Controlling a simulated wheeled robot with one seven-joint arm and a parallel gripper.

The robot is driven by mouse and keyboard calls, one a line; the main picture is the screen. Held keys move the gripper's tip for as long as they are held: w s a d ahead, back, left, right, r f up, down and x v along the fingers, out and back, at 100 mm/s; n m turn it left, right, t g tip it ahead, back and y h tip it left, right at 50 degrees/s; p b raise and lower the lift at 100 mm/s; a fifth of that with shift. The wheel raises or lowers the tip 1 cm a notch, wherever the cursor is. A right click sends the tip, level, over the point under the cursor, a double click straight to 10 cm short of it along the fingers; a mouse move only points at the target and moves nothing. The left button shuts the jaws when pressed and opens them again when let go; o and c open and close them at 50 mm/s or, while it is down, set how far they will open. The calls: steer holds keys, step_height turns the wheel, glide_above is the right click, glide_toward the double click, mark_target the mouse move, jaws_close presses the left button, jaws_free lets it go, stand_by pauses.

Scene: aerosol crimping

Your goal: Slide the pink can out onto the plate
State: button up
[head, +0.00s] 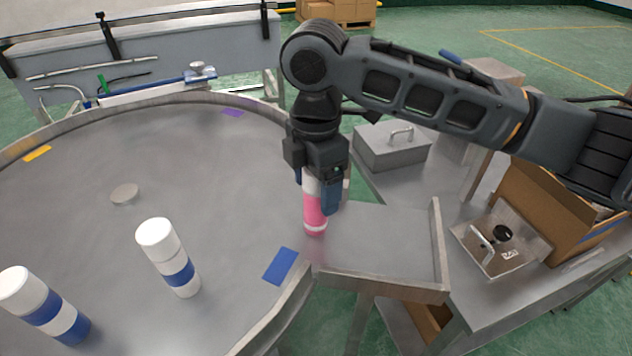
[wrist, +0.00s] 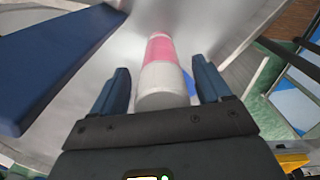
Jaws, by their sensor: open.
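The pink can (head: 315,213), with a white top and a white band near its base, stands upright near the right edge of the round table, beside the plate. My gripper (head: 319,190) is above and around it, pointing down, with its fingers open. In the wrist view the can (wrist: 160,50) lies between the two blue fingers of my gripper (wrist: 163,90), with a gap on each side. The plate (head: 385,240) is a flat grey metal shelf with a raised rim, just right of the can. Its surface is bare.
Two white and blue cans (head: 181,272) (head: 42,308) stand on the round table (head: 90,200) at the front left. A small grey disc (head: 125,193) and a blue marker (head: 281,266) lie on it. A lidded metal box (head: 392,148) is behind the plate.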

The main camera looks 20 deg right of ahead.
steer(key=shift+r+b, duration=0.65)
steer(key=shift+r, duration=3.25)
